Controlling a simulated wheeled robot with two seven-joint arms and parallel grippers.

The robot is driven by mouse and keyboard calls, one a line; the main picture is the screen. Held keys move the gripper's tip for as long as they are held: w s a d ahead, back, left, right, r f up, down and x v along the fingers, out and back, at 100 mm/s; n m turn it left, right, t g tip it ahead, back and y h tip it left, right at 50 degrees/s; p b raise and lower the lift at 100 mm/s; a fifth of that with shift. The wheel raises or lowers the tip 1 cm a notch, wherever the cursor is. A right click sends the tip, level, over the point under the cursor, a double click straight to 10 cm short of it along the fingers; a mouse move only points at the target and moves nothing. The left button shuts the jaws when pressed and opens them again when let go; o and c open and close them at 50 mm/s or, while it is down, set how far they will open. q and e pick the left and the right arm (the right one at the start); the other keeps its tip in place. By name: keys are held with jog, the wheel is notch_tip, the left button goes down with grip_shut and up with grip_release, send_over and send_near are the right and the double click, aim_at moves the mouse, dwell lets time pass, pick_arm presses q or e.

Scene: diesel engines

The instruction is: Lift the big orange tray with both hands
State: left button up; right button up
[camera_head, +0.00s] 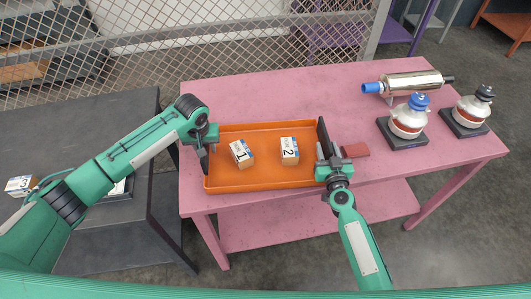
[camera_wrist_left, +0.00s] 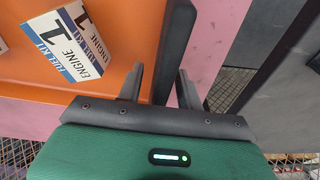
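The big orange tray (camera_head: 260,181) lies flat on the pink table and holds two small boxes marked 1 (camera_head: 241,152) and 2 (camera_head: 289,150). My left gripper (camera_head: 205,158) is at the tray's left wall. Box 1 (camera_wrist_left: 75,42) also shows there. My right gripper (camera_head: 327,145) is at the tray's right wall. Its fingers partly hide that wall, and their grip is unclear.
The pink table (camera_head: 260,95) is clear behind the tray. A dark table (camera_head: 110,115) stands at left.

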pick_arm(q)
grip_shut()
pick_arm(e)
grip_shut()
pick_arm(q)
jog(key=shift+r, duration=0.15)
dwell(0.9)
